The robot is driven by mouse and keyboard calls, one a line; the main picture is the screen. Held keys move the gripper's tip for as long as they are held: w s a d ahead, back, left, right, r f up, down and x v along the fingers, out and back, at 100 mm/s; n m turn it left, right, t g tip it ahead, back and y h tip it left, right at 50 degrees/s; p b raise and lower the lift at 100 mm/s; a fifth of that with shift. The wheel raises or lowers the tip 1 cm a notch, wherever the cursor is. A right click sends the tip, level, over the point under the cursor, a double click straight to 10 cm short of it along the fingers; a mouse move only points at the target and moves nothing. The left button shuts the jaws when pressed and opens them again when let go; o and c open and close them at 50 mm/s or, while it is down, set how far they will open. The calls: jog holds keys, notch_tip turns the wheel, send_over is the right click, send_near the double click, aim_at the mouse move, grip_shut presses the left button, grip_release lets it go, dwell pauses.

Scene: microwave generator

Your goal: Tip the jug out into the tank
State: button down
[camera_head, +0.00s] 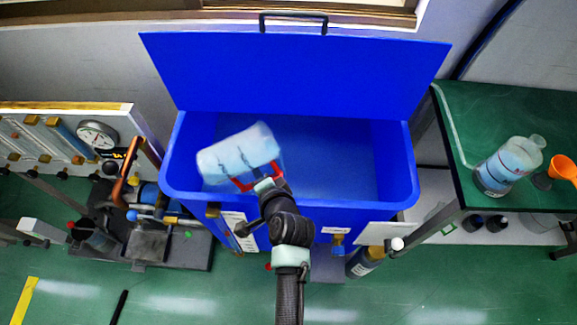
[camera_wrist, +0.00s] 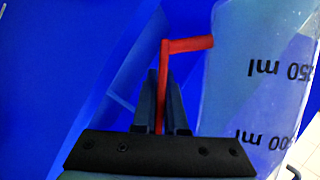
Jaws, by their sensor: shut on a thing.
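The clear, pale-blue jug (camera_head: 238,155) with dark markings is held over the left part of the open blue tank (camera_head: 408,178). In the head view it lies tilted well onto its side. Its red handle (camera_wrist: 164,85) is between my gripper's fingers (camera_wrist: 165,95), which are shut on it. The jug's wall (camera_wrist: 255,75) fills the right of the wrist view, its ml markings upside down. I cannot tell which end is the mouth or whether liquid is flowing. My gripper (camera_head: 264,183) reaches over the tank's front rim.
The tank's blue lid (camera_head: 300,70) stands open at the back. On the right, a green-topped table (camera_head: 480,110) holds another clear jug (camera_head: 505,165) and an orange funnel-like thing (camera_head: 558,172). Equipment with a gauge (camera_head: 97,137) stands left. The tank's right part is clear.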

jog(key=shift+a+f+y+b, duration=0.15)
jog(key=shift+a+y+b, duration=0.15)
jog(key=shift+b, duration=0.45)
dwell(0.8)
jog(key=shift+d+f+m+y+b, duration=0.1)
jog(key=shift+f+m+y+b, duration=0.25)
jog(key=shift+m+y+b, duration=0.35)
dwell(1.4)
jog(key=shift+s+a+r+m+y, duration=0.1)
jog(key=shift+a+r+m+y, duration=0.3)
jog(key=shift+r+y, duration=0.15)
dwell(1.2)
jog(key=shift+a+f+y+b, duration=0.1)
jog(key=shift+y+b, duration=0.15)
jog(key=shift+b, duration=0.05)
